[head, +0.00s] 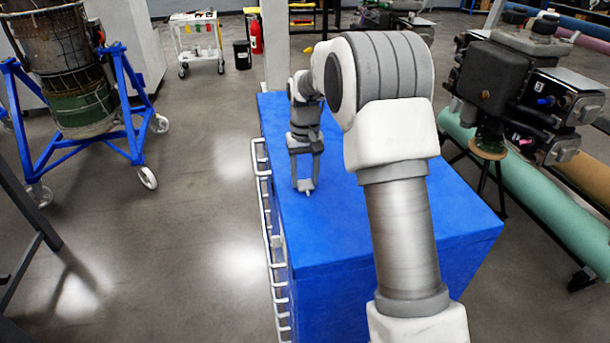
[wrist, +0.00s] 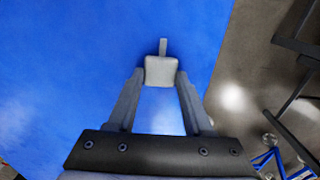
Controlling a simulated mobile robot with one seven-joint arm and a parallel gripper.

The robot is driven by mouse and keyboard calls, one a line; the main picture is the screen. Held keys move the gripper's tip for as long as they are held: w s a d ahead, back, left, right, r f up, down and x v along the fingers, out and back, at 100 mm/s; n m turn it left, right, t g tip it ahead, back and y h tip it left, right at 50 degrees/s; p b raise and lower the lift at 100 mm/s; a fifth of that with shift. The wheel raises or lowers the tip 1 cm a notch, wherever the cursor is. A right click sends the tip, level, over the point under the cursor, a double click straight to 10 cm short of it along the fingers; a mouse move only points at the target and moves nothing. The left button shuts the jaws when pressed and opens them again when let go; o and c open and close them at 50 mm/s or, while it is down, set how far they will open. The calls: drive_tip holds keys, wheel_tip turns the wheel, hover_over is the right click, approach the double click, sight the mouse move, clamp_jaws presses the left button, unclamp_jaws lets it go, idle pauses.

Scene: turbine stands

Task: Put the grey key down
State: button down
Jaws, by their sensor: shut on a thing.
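The grey key (wrist: 162,70) is a small block with a short narrow stem pointing away from me. My gripper (wrist: 160,82) is shut on its block end in the wrist view, with one finger on each side. In the head view the key (head: 306,186) shows as a small light piece at the tips of my gripper (head: 305,180), which points down over the blue cabinet top (head: 345,235). The key is over the left part of that top. I cannot tell whether it touches the surface.
White rail handles (head: 268,215) run down the cabinet's left side. A blue wheeled stand (head: 133,115) with a turbine part is at the left. Dark machinery (head: 500,85) and a green roll (head: 540,190) are at the right. The blue top around the key is clear.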

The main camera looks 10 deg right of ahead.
drive_tip(key=shift+f, duration=0.1)
drive_tip(key=shift+c, duration=1.5)
unclamp_jaws()
